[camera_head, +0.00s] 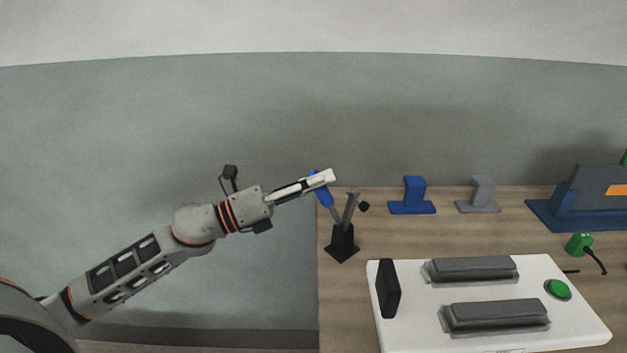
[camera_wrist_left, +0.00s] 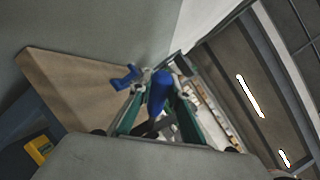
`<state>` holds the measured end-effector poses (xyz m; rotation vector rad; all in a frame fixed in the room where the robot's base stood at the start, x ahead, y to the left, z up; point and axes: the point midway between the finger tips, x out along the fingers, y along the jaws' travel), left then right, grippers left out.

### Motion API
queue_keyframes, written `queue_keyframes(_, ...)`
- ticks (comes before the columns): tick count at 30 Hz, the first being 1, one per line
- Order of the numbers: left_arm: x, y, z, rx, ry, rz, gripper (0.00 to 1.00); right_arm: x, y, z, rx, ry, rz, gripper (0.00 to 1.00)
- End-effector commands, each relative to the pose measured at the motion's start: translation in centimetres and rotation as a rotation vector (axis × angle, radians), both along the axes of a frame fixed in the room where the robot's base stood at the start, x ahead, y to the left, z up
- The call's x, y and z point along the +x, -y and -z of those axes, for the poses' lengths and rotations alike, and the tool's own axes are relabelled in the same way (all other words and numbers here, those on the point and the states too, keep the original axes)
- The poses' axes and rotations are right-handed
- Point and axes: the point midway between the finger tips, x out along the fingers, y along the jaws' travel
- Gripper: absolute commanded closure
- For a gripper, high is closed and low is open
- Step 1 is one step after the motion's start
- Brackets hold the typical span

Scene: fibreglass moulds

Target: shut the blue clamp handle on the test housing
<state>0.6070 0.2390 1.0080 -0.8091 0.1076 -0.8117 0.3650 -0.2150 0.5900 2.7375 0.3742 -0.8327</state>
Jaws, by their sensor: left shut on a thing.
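The blue clamp handle (camera_head: 324,194) tilts up from a black clamp base (camera_head: 342,243) at the left end of the wooden table. My left gripper (camera_head: 325,178) is shut on the upper end of the handle, coming in from the left. In the left wrist view the blue handle (camera_wrist_left: 159,91) sits between the two fingers of the gripper (camera_wrist_left: 155,80). A grey metal clamp arm with a black tip (camera_head: 363,206) is raised to the right of the handle. My right gripper is not in view.
A white panel (camera_head: 390,335) with two grey blocks, a black upright plate (camera_head: 388,288) and a green button (camera_head: 558,289) lies in front. A blue stand (camera_head: 413,194) and a grey stand (camera_head: 479,194) are at the back. A green connector (camera_head: 579,243) is at right.

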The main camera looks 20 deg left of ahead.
Motion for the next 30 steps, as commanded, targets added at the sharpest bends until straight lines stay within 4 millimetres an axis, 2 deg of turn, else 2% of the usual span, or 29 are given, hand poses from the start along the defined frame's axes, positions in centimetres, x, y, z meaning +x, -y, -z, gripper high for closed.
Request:
queue_keyframes(1, -0.2, 0.3, -1.7, 0.053, 0.032, 0.001, 1.00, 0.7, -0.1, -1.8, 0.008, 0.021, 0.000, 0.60)
queue_keyframes(8, -0.9, 1.8, -2.8, 0.234, 0.111, -0.001, 1.00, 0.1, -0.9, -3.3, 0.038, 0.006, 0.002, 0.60)
queue_keyframes(15, -1.2, 2.5, -2.8, 0.325, 0.148, 0.000, 1.00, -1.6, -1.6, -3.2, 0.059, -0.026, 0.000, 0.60)
queue_keyframes(26, -1.2, 2.6, -2.4, 0.333, 0.151, -0.001, 1.00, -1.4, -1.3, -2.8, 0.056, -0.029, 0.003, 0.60)
queue_keyframes(27, -1.2, 2.6, -2.4, 0.333, 0.151, -0.001, 0.73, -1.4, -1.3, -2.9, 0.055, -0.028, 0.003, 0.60)
queue_keyframes(28, -1.2, 2.6, -2.4, 0.333, 0.151, -0.001, 0.65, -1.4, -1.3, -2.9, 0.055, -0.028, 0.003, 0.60)
queue_keyframes(30, -1.2, 2.6, -2.4, 0.333, 0.150, -0.001, 0.65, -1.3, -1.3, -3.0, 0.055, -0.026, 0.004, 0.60)
